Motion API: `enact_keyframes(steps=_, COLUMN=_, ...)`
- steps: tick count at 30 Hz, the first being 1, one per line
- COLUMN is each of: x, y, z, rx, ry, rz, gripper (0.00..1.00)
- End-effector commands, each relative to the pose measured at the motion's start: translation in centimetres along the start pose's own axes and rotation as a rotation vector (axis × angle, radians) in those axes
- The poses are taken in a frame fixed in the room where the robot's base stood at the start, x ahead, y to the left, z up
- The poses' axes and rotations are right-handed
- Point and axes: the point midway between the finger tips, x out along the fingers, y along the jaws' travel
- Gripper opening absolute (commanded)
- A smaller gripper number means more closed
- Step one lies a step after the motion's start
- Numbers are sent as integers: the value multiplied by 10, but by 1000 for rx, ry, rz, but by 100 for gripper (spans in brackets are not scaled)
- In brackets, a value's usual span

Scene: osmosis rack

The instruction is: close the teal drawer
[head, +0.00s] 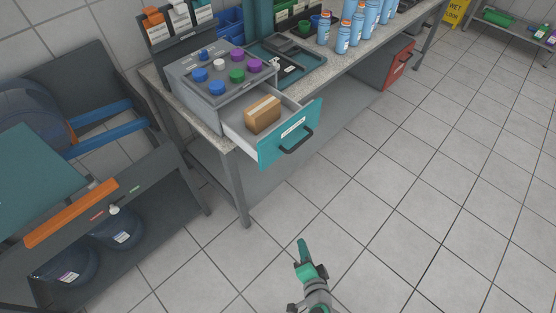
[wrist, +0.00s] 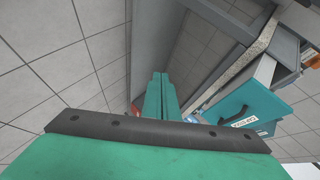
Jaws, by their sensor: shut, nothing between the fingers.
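The handle is partly seen there.
A red drawer (head: 398,63) is at the right. A dark rack (head: 110,211) stands left. The tiled floor (head: 420,180) is clear.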

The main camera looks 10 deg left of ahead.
Motion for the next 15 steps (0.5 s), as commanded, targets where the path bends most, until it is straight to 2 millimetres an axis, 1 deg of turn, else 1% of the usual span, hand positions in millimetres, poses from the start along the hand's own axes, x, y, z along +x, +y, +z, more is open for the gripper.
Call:
enact_keyframes(steps=1, x=12, y=-11, z=-12, rx=44, ry=-26, rz=-41, gripper=0)
enact_keyframes(steps=3, x=24, y=-29, z=-24, rx=106, ry=-80, rz=-103, gripper=0)
enact_keyframes(steps=5, x=31, y=-46, z=-35, rx=153, ry=-129, rz=-160, gripper=0)
enact_keyframes(steps=7, x=37, y=-68, z=-50, rx=198, ry=-187, rz=-233, gripper=0)
enact_keyframes(steps=11, x=35, y=-111, z=-78, rx=253, ry=-297, rz=-371, gripper=0)
enact_keyframes(steps=12, x=32, y=-123, z=-87, rx=263, ry=-329, rz=-410, gripper=0)
enact_keyframes(steps=15, x=23, y=-149, z=-104, rx=270, ry=-401, rz=-498, gripper=0)
